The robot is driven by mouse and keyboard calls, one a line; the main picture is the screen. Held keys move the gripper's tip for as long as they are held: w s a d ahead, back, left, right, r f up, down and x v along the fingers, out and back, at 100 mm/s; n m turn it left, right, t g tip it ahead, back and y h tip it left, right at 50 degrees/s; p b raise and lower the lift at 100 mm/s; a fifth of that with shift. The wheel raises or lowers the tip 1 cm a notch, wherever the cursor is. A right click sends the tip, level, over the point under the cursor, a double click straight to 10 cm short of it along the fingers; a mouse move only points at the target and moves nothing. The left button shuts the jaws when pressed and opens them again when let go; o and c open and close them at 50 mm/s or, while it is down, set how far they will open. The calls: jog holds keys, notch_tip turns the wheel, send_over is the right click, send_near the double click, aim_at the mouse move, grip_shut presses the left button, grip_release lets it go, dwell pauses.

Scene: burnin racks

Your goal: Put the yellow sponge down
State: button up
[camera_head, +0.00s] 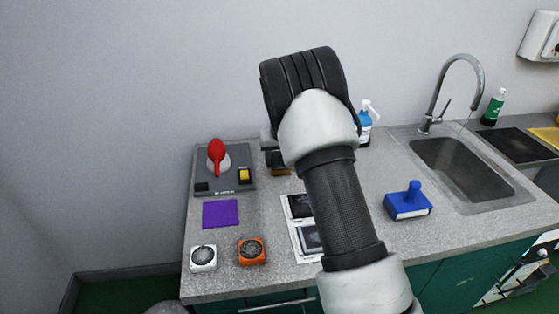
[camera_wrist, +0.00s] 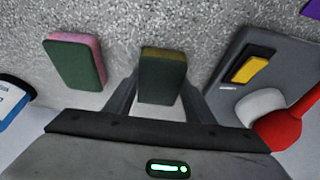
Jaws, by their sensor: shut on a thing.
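The yellow sponge (camera_wrist: 161,72) has a dark green face and a thin yellow edge in the wrist view. My gripper (camera_wrist: 160,88) is shut on it, with one finger on each side. In the head view my arm hides most of the gripper; a small yellow-brown strip of the sponge (camera_head: 282,172) shows low over the back of the counter, left of my arm. I cannot tell whether the sponge touches the counter.
A pink-and-green sponge (camera_wrist: 76,63) lies left of the held one in the wrist view. A grey panel (camera_wrist: 226,72) with a yellow switch and a red part is at right. The blue stamp-like block (camera_head: 408,203), purple pad (camera_head: 220,214) and sink (camera_head: 458,167) are farther off.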

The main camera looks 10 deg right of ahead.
jog(key=shift+f+b, duration=0.3)
jog(key=o, duration=1.1)
jog(key=shift+r+p, duration=0.2)
jog(key=shift+p, duration=0.1)
